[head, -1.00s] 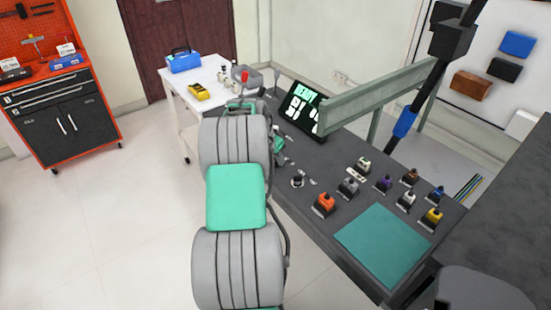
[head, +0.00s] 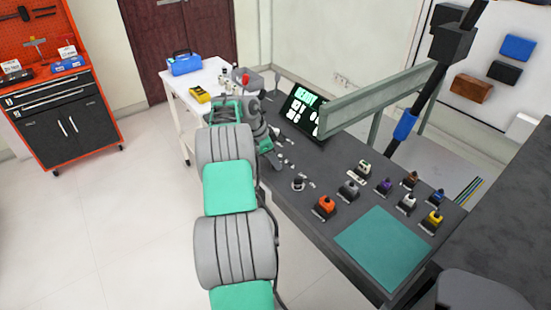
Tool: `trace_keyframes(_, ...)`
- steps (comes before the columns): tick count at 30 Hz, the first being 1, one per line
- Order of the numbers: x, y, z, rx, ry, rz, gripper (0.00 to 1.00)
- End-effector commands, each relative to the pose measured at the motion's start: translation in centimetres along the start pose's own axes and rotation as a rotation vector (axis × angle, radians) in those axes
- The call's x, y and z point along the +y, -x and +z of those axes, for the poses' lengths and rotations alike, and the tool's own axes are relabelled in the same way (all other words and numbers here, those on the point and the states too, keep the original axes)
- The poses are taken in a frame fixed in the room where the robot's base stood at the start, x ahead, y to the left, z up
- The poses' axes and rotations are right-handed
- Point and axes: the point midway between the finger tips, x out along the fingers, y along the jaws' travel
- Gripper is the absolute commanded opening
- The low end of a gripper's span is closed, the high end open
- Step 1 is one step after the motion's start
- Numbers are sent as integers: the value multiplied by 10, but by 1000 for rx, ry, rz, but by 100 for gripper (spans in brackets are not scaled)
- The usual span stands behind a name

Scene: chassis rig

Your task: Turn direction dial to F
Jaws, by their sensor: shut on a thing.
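My gripper (head: 276,162) is at the left edge of the dark bench, low over the panel with small pale labels. It is shut on a small control there, which I take to be the direction dial. The dial is hidden behind the fingers, so its pointer and the letter it faces cannot be read. A separate black knob with a pale base (head: 298,184) stands just right of and nearer than my gripper, apart from it.
A lit screen (head: 302,105) stands behind my gripper, beside a grey-green rail (head: 385,90). Several coloured blocks, one orange (head: 324,206), stand right on the bench (head: 310,232) near a teal mat (head: 385,245). A white cart (head: 185,100) stands behind left.

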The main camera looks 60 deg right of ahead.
Motion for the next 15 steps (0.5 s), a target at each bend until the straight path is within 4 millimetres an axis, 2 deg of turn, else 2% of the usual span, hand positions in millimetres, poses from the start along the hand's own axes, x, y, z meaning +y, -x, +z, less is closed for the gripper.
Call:
trace_keyframes(13, 2, -2, -1, 0, -14, 9, 0)
trace_keyframes(14, 2, -2, -1, 0, -15, 9, 37)
trace_keyframes(15, 2, -2, -1, 0, -14, 9, 41)
